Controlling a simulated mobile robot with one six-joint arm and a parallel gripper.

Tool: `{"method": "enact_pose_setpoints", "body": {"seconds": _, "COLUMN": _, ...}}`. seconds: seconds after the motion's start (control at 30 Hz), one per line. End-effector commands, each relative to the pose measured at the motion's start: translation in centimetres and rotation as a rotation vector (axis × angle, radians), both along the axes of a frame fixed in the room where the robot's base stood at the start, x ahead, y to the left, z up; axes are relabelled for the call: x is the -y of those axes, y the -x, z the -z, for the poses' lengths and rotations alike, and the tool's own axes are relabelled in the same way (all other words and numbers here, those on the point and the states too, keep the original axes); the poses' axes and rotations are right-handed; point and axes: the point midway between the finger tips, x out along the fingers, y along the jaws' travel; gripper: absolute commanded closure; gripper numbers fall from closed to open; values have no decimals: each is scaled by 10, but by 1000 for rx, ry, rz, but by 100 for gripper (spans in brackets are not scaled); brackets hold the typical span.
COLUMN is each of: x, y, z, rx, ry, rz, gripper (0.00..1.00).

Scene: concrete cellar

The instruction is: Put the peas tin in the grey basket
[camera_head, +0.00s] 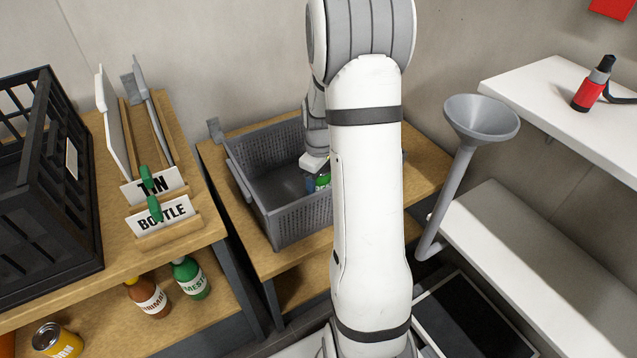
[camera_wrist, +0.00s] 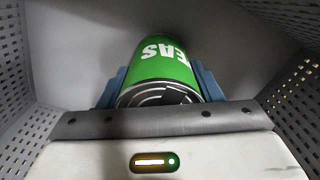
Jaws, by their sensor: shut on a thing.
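The peas tin (camera_wrist: 160,68) is green with white "EAS" lettering visible in the wrist view. My gripper (camera_wrist: 160,85) is shut on it, with a blue finger on each side of the tin. The grey basket (camera_head: 291,222) is a perforated bin on a wooden table in the head view. My gripper reaches down inside it, and its perforated walls show on both sides in the wrist view. A small green part of the tin (camera_head: 323,182) shows inside the basket in the head view; my arm hides the rest. I cannot tell whether the tin touches the basket floor.
A wooden rack with "TIN" and "BOTTLE" cards (camera_head: 160,203) and a black crate (camera_head: 62,225) stand left. Bottles (camera_head: 190,279) and a yellow tin (camera_head: 56,341) sit on the shelf below. A grey funnel (camera_head: 481,117) and white shelves (camera_head: 560,85) are right.

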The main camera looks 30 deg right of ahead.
Motion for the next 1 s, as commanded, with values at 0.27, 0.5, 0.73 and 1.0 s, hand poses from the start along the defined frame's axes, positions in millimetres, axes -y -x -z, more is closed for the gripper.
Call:
{"method": "enact_pose_setpoints", "body": {"seconds": 0.27, "x": 0, "y": 0, "z": 1, "rx": 1, "ry": 0, "rz": 1, "gripper": 64}}
{"method": "enact_pose_setpoints", "body": {"seconds": 0.5, "x": 1, "y": 0, "z": 2, "rx": 1, "ry": 0, "rz": 1, "gripper": 28}}
{"method": "enact_pose_setpoints", "body": {"seconds": 0.73, "x": 1, "y": 0, "z": 2, "rx": 1, "ry": 0, "rz": 2, "gripper": 19}}
{"method": "enact_pose_setpoints", "body": {"seconds": 1.0, "x": 1, "y": 0, "z": -14, "rx": 3, "ry": 1, "rz": 2, "gripper": 19}}
